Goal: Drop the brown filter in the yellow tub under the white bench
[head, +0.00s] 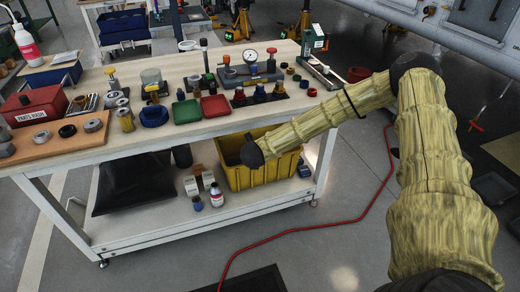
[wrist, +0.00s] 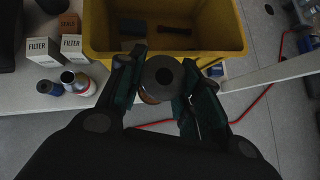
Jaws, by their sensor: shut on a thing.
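In the wrist view my gripper (wrist: 160,88) is shut on the brown filter (wrist: 160,75), a round piece with a dark top and a hole in its middle. The filter is just at the near side of the yellow tub (wrist: 225,42), apart from its floor; I cannot tell whether it is over the rim. In the head view the yellow tub (head: 270,178) stands on the lower shelf of the white bench (head: 150,146). My arm crosses in front of the tub there, and my fingers and the filter are hidden. A few dark items lie in the tub.
Filter boxes (wrist: 73,47) and small bottles (wrist: 78,82) stand left of the tub on the lower shelf. The bench top above holds many parts and trays. A red hose (head: 300,228) runs over the floor to the right.

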